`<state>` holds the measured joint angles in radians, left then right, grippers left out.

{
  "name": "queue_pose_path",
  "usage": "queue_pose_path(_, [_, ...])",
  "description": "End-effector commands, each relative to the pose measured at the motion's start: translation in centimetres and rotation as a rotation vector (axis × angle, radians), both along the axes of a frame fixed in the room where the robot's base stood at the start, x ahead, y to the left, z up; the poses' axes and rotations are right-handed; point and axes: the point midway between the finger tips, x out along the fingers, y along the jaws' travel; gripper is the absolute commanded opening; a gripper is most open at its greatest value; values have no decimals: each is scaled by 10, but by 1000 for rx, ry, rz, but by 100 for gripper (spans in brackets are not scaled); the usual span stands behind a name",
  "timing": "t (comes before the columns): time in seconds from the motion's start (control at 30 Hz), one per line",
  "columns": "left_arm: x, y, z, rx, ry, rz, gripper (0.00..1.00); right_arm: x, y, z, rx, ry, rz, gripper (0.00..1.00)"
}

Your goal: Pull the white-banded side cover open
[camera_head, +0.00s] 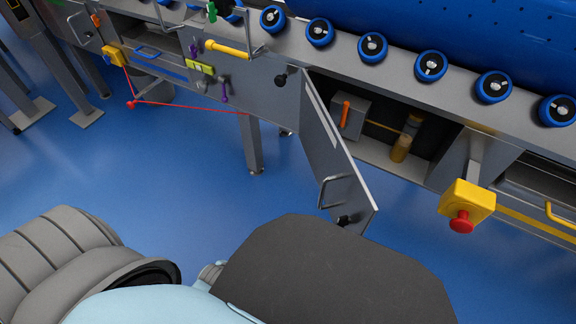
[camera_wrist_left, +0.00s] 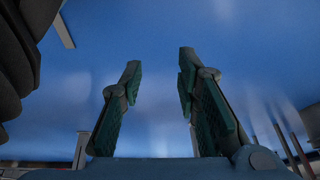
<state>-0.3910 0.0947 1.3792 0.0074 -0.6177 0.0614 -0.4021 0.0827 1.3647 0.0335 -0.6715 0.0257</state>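The side cover (camera_head: 328,150) is a grey panel in the middle of the head view. It stands swung out from the machine front, hinged at its left, with a pale strip near its upper left and a light edge. A bar handle (camera_head: 323,190) and a black knob (camera_head: 345,220) sit near its free end. The opening (camera_head: 380,130) behind it shows a grey box with an orange lever and yellowish cylinders. My left gripper (camera_wrist_left: 160,62) shows in the left wrist view with its fingers apart and nothing between them. The head view shows neither gripper.
A yellow box with a red button (camera_head: 466,203) juts out right of the opening. A red cord (camera_head: 190,107) runs along the machine at left. Blue rollers (camera_head: 431,66) line the upper edge. The blue floor (camera_head: 200,180) in front is clear at left.

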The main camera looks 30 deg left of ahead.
Motion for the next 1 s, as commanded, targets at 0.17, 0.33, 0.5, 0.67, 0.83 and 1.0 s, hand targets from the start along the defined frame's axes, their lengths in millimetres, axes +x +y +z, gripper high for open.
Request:
queue_pose_path(0.17, [125,54,113,81,-576,-73,30,-25,-13,-1,-21,34,1,40])
queue_pose_path(0.33, [174,9,273,-232,-1105,-531,30,-62,-26,-5,-47,74,16,40])
queue_pose_path(0.5, [122,-31,322,-590,-1095,-913,30,-86,-30,-8,-59,97,28,40])
queue_pose_path(0.67, [116,-50,324,-664,-1065,-975,30,-89,-31,-11,-60,97,29,40])
queue_pose_path(0.83, [139,-88,324,-662,-1071,-973,30,-84,-29,-14,-56,89,24,40])
queue_pose_path(1.0, [163,-130,323,-662,-1072,-971,30,-73,-25,-17,-47,68,15,40])
